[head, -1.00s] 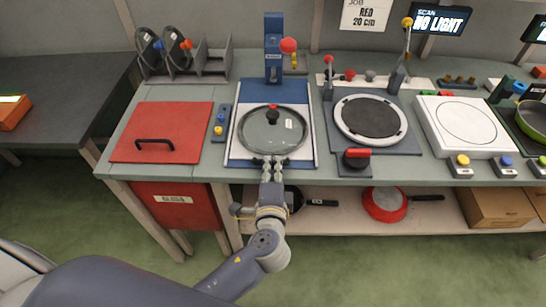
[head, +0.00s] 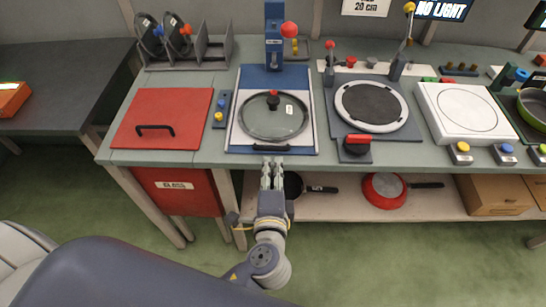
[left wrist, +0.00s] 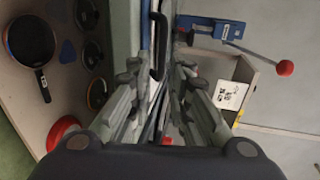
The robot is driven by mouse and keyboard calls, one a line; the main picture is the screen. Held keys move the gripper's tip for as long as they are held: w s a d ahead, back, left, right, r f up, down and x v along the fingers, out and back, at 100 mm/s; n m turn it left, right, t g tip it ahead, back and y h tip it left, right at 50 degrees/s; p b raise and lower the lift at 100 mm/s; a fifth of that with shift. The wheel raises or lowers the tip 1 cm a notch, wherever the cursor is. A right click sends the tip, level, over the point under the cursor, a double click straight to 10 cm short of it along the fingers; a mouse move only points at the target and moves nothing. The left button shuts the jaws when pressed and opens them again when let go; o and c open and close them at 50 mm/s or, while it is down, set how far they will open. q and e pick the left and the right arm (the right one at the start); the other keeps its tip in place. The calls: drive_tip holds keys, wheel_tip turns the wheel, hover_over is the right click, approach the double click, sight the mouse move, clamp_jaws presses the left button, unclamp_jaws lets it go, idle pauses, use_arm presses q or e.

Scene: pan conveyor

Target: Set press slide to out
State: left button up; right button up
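The press slide (head: 233,137) is a white plate with a black bar handle (head: 270,147) along its front edge, at the front of a blue press base. A round glass lid (head: 290,122) with a dark knob lies on it. The blue press column (head: 274,55) with a red ball lever stands behind. My left gripper (head: 271,161) is just in front of the handle, its fingers pointing at it. In the left wrist view the fingers are apart with nothing between them, and the handle (left wrist: 158,45) shows beyond the fingertips. My right gripper is not in view.
A red glass-bin lid (head: 165,110) and a small button box (head: 220,110) are left of the press. A round plate station (head: 372,107) with a red-handled lever is at right. Pans (head: 384,191) lie on the shelf below. The floor in front is clear.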

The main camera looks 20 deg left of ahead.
use_arm(q)
drive_tip(key=v, duration=0.6)
drive_tip(key=shift+s, duration=0.2)
drive_tip(key=s+f+g+h, duration=0.2)
drive_tip(key=s+f+g, duration=0.15)
drive_tip(key=f, duration=1.25)
drive_tip(key=s+f+g+h, duration=0.15)
drive_tip(key=f+g, duration=0.25)
drive_tip(key=f, duration=1.3)
drive_tip(key=s+a+f+n+g, duration=0.3)
drive_tip(key=s+a+f+n, duration=0.3)
drive_tip(key=s+f, duration=0.4)
drive_tip(key=s+a+f+n+g, duration=0.3)
drive_tip(key=s+a+f+n, duration=0.3)
drive_tip(key=s+f, duration=0.4)
drive_tip(key=s, duration=0.5)
drive_tip(key=shift+s+f+h, duration=0.2)
drive_tip(key=shift+f+h, duration=0.15)
drive_tip(key=shift+f, duration=0.05)
